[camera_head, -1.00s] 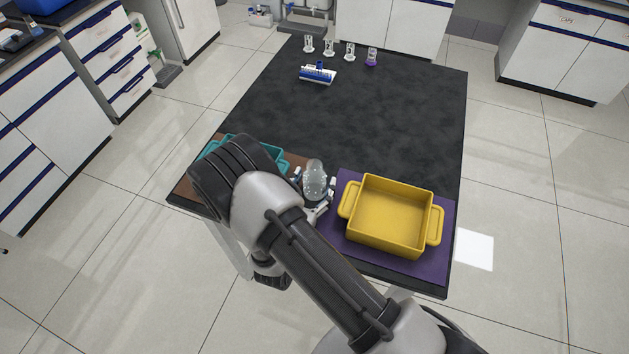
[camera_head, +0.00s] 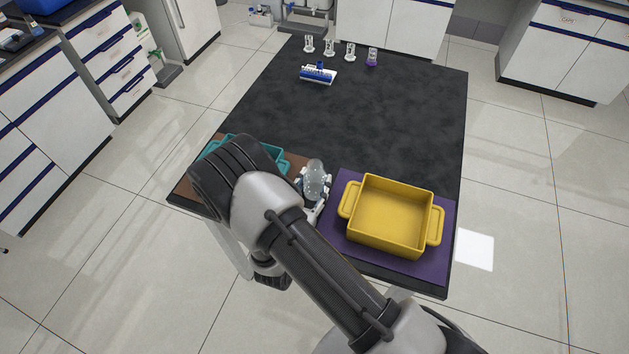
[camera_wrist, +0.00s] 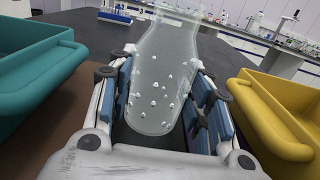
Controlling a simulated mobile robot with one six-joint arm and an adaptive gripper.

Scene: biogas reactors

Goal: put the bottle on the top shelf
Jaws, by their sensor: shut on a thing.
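A clear bottle (camera_head: 315,178) with small white pellets or bubbles in it is between the fingers of my gripper (camera_head: 311,196), over the near edge of the black table. In the wrist view the bottle (camera_wrist: 164,80) is held between both blue finger pads of my gripper (camera_wrist: 165,110), tilted in the picture. My gripper is shut on it. Whether the bottle touches the table is hard to tell. No top shelf can be made out for certain in these frames.
A yellow bin (camera_head: 391,217) stands on a purple mat (camera_head: 340,238) right of my gripper. A teal bin (camera_head: 270,153), partly hidden by my arm, is on the left. A blue rack (camera_head: 318,74) and several small glasses stand at the far end. The table's middle (camera_head: 350,120) is clear.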

